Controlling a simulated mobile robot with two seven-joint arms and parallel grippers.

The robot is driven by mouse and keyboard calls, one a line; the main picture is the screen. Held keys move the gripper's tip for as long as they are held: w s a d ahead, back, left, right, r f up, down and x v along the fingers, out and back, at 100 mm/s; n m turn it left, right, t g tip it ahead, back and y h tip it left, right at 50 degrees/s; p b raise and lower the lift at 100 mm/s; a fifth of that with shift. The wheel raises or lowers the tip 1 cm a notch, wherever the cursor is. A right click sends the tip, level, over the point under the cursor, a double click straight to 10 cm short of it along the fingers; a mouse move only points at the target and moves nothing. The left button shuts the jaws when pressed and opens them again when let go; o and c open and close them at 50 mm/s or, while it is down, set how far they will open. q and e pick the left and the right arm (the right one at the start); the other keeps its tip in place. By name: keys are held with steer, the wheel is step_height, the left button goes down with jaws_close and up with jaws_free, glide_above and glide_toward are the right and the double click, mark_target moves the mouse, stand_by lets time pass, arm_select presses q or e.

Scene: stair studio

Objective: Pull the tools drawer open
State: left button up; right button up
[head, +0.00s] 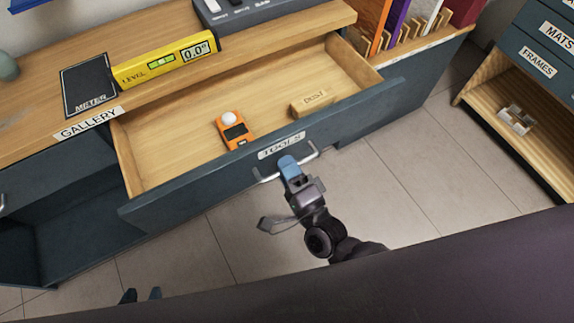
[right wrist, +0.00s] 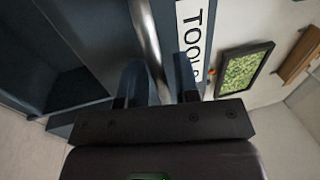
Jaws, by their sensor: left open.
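The tools drawer (head: 205,188) has a dark blue front with a white TOOLS label (head: 282,145). It stands pulled out of the bench, its wooden inside showing. My right gripper (head: 289,166) is at its metal bar handle (head: 314,152).
An orange meter with a white dome (head: 235,131) and a wooden DUST block (head: 313,103) lie in the drawer. A yellow level (head: 165,60) and a black METER pad (head: 88,84) lie on the bench top. Tiled floor (head: 400,185) in front is clear.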

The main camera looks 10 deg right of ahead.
steer(key=shift+o, duration=0.5)
steer(key=v, duration=1.1)
steer(key=shift+w, duration=0.1)
